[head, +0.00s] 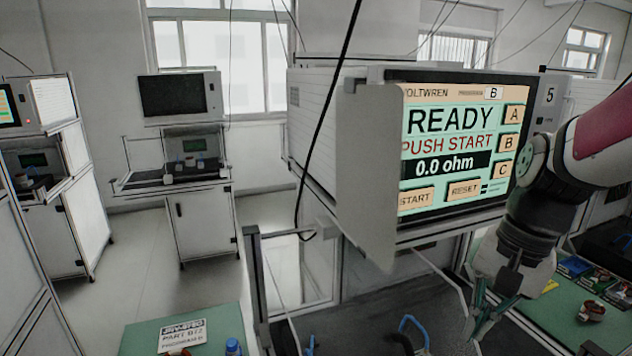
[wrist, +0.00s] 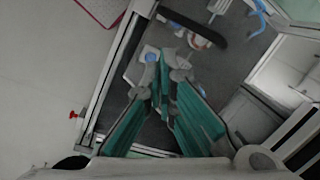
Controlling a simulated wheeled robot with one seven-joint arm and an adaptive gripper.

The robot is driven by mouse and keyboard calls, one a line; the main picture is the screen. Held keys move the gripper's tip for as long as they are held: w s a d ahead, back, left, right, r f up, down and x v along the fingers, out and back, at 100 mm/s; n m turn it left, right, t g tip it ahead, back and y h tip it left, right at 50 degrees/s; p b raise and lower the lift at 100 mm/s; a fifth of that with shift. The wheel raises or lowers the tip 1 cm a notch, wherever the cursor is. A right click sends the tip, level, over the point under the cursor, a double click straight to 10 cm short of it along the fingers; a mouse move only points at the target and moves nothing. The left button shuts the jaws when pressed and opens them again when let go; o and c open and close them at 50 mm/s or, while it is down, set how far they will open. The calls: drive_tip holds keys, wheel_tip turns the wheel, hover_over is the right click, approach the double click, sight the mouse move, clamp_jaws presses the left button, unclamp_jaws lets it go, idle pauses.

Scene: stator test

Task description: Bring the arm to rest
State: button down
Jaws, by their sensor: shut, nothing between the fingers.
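My arm comes in from the right edge in the head view, in front of the right side of the test machine (head: 345,150). My gripper (head: 480,318) hangs down below the machine's screen, above the dark work surface. In the wrist view my gripper (wrist: 164,68) has its teal-sided fingers brought together at the tips. It is shut and nothing shows between the fingers. It is over the grey work surface (wrist: 195,75), and I cannot tell how high.
The machine's screen (head: 455,145) reads READY, PUSH START, 0.0 ohm. Blue clamp handles (head: 413,328) stand on the dark surface. A green bench top with boxes (head: 590,275) is at right. Another green top carries a sign (head: 182,335) at lower left. A black cable (head: 325,120) hangs in front.

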drive_tip(key=s+a+r+n+t+h, duration=0.1)
drive_tip(key=s+a+r+n+t, duration=0.4)
drive_tip(key=s+r+n, duration=0.2)
drive_tip(key=shift+s+r+n+h, duration=0.4)
drive_tip(key=shift+s+n, duration=0.3)
drive_tip(key=shift+s, duration=0.35)
